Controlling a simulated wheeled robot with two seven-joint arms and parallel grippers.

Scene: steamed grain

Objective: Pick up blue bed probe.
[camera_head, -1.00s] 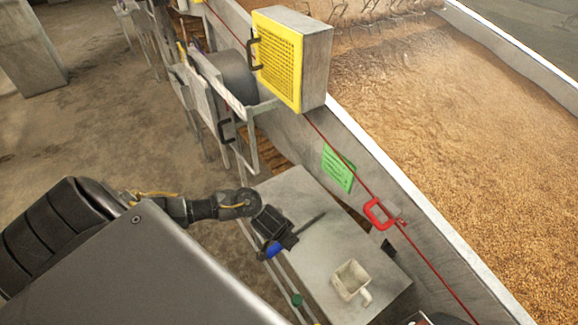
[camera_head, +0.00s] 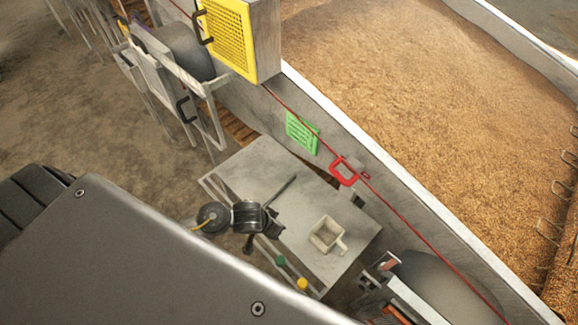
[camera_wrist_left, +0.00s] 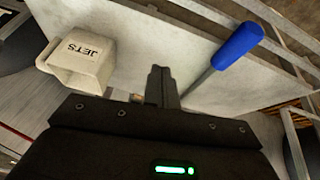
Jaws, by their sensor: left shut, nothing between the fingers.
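The blue bed probe has a blue handle (camera_wrist_left: 238,45) and a thin grey rod (camera_wrist_left: 198,82) in the left wrist view. In the head view its rod (camera_head: 281,190) lies across the grey table top (camera_head: 248,165), and the handle is hidden behind my gripper. My left gripper (camera_head: 258,216) is over the near edge of the table, beside the rod. In the left wrist view its fingertips (camera_wrist_left: 162,72) are together with nothing between them. The probe lies just right of them, apart in the picture. My right gripper is not in view.
A cream cup marked JETS (camera_head: 325,235) stands on the table; it also shows in the left wrist view (camera_wrist_left: 85,60). A red handle (camera_head: 343,171) and green sign (camera_head: 302,132) are on the grain bed wall. Green (camera_head: 280,260) and yellow (camera_head: 302,284) knobs line the near edge.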

